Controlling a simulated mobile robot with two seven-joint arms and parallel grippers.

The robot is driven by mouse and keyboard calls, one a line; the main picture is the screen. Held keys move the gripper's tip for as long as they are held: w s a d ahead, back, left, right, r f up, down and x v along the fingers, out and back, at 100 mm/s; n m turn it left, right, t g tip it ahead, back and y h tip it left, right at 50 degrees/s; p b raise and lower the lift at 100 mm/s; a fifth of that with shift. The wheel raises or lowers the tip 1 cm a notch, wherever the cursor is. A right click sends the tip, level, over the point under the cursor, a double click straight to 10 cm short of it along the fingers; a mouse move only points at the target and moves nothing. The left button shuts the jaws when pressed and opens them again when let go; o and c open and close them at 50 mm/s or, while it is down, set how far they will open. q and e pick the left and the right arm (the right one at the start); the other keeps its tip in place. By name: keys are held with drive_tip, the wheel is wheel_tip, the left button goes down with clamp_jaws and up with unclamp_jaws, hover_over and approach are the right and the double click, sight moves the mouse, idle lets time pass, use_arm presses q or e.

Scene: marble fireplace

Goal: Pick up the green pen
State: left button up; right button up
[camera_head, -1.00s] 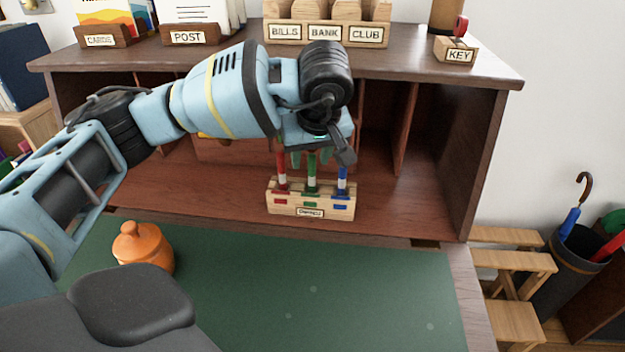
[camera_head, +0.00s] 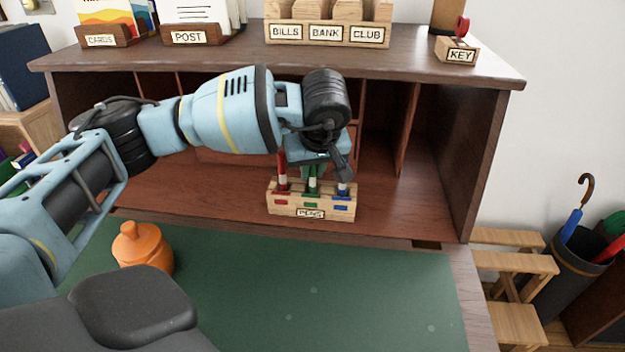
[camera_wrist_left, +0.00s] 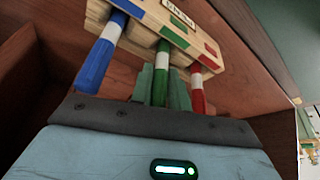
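The green pen (camera_head: 312,185), green with a white band, stands upright in the middle of a wooden pen holder (camera_head: 283,209). A red pen (camera_head: 283,182) stands on its left and a blue pen (camera_head: 343,188) on its right. My left gripper (camera_head: 313,172) points down over the holder from above. In the left wrist view the green pen (camera_wrist_left: 160,84) lies between the two greenish fingers (camera_wrist_left: 160,92), which sit close against both its sides. The gripper looks shut on it, with the pen's lower end in the holder. My right gripper is not in view.
The holder stands inside a wooden desk hutch, below its top shelf (camera_head: 400,62), which carries labelled boxes. An orange lidded pot (camera_head: 143,250) stands on the green desk mat (camera_head: 330,290). The mat's middle and right are clear.

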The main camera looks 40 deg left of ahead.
use_arm(q)
clamp_jaws()
drive_tip(key=shift+r, duration=0.85)
wheel_tip(320, 180, up, 5)
drive_tip(key=shift+r+p, duration=0.2)
drive_tip(key=shift+p, duration=0.1)
drive_tip(key=s+d+p, duration=0.1)
drive_tip(key=s+d, duration=0.9)
drive_tip(key=d, duration=0.4)
drive_tip(key=shift+s+d, duration=0.25)
drive_tip(key=shift+d, duration=0.1)
drive_tip(key=shift+f, duration=0.1)
